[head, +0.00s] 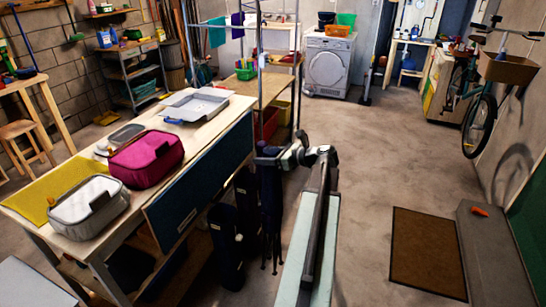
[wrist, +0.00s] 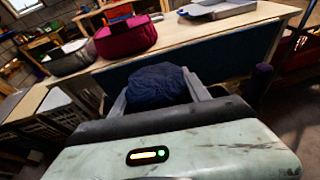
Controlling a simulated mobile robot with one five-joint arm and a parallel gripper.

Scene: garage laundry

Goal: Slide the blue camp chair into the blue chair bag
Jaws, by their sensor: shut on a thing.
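My gripper (head: 270,156) is shut on the folded blue camp chair (head: 270,195) near its top. The chair hangs upright, dark navy, with its thin feet low near the floor. In the wrist view the chair's bunched blue fabric (wrist: 158,85) sits between my two fingers. A dark blue bag (head: 226,250) with a small pale label stands upright to the left of the chair, beside the workbench. A second dark upright bag-like thing (head: 246,205) is just behind it, close to the chair. The colours are too dark to tell surely which is the chair bag. The chair is apart from the front bag.
The workbench (head: 165,222) on the left carries a grey lunch bag (head: 75,215), a magenta one (head: 146,165) and a grey tray (head: 198,106). A shelf rack (head: 296,95) stands behind the chair. The floor (head: 365,160) to the right is open, with a brown mat (head: 427,250).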

